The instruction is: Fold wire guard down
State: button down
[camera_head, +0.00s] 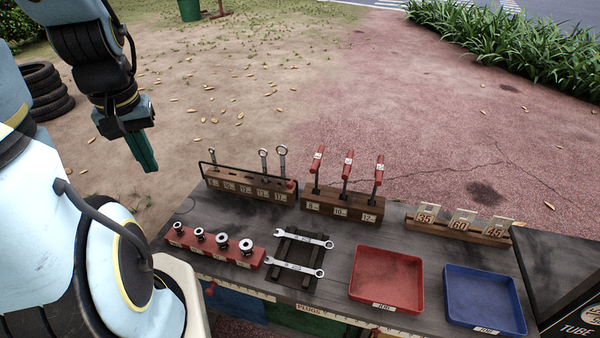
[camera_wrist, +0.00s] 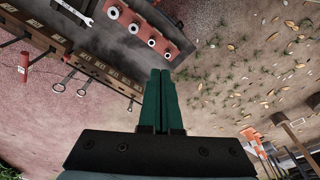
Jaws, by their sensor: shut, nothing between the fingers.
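The wire guard (camera_head: 247,174) is a thin black wire on the wooden wrench rack (camera_head: 238,184) at the table's back left. It runs along the rack's length, with a bent-down end at each side; its exact tilt is hard to tell. Several wrenches (camera_head: 264,160) stand in the rack. The rack also shows in the wrist view (camera_wrist: 100,72), where I cannot make out the wire clearly. My gripper (camera_head: 148,168), with green fingers, is shut and empty, in the air left of the rack and apart from it. Its fingers show together in the wrist view (camera_wrist: 161,72).
A rack with red-handled tools (camera_head: 342,203) stands right of the wrench rack. In front are a red socket block (camera_head: 215,246) and a holder with two lying wrenches (camera_head: 292,252). A red tray (camera_head: 387,276) and blue tray (camera_head: 484,300) sit at right. Ground left of the table is open.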

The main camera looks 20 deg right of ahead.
jog(key=w+d+f+m+t+p, duration=0.1)
jog(key=w+d+f+m, duration=0.15)
jog(key=w+d, duration=0.4)
jog(key=w+d+f+m+p, duration=0.1)
jog(key=w+d+f+m, duration=0.2)
jog(key=d, duration=0.7)
jog(key=d+f+h, duration=0.1)
jog(key=d+f, duration=0.2)
jog(key=d, duration=0.5)
jog(key=d+f+m+h, duration=0.1)
jog(key=d+f, duration=0.3)
jog(key=d, duration=0.3)
jog(key=shift+w+d, duration=0.2)
jog(key=shift+d, duration=0.2)
jog(key=shift+f, duration=0.1)
